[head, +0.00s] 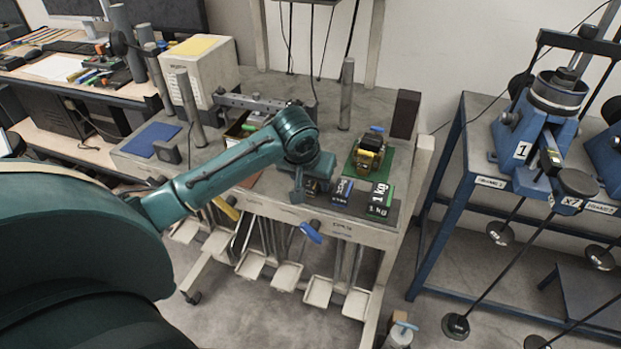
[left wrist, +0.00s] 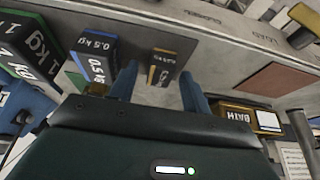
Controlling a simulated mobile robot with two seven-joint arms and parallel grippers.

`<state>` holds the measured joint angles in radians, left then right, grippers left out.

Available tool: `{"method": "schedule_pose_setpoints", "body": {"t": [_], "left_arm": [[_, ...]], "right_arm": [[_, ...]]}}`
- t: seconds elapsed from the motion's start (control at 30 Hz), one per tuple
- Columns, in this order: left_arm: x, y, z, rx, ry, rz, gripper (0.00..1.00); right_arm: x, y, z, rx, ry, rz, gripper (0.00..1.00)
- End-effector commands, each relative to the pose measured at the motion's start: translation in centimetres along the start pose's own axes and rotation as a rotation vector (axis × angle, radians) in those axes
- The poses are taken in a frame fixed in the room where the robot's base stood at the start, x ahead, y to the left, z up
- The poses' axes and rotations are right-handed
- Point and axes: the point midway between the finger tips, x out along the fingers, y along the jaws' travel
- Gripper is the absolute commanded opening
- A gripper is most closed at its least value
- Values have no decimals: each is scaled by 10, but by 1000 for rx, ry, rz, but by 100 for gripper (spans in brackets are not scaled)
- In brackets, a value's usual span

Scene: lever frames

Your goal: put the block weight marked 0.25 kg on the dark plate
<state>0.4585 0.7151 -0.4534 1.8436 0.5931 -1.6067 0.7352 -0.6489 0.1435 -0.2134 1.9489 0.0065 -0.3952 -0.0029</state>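The small block weight marked 0.25 kg (left wrist: 162,68), dark with a yellow edge, lies on the table, its label small and blurred in the left wrist view. In the head view my gripper partly hides it. My left gripper (left wrist: 158,80) is open, its two fingers on either side of the block with a visible gap at each. It also shows in the head view (head: 308,184), low over the table's front edge. A round dark plate (head: 578,182) sits on the blue lever frame at the right; I cannot tell whether this is the task's plate. My right gripper is out of view.
A blue 0.5 kg block (head: 342,191) and a green 1 kg block (head: 380,201) stand close beside the small one. A brass-coloured device (head: 368,154) on a green mat is behind them. Upright grey posts (head: 346,95) rise from the table. Floor separates table and blue stand (head: 440,225).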

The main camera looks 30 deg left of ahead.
Motion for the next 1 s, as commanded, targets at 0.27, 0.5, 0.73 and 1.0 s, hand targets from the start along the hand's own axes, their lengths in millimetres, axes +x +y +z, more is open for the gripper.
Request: {"method": "schedule_pose_setpoints", "body": {"t": [0.27, 0.5, 0.73, 1.0], "left_arm": [[-4, 0, -2, 0, 3, 0, 48], [-45, 0, -3, 1, 7, 2, 48], [-94, 0, -2, 0, 6, 2, 48], [-121, 0, -1, 0, 2, 0, 48]], "right_arm": [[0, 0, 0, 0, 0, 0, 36], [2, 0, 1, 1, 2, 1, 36], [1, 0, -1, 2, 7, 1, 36], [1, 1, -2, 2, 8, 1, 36]]}}
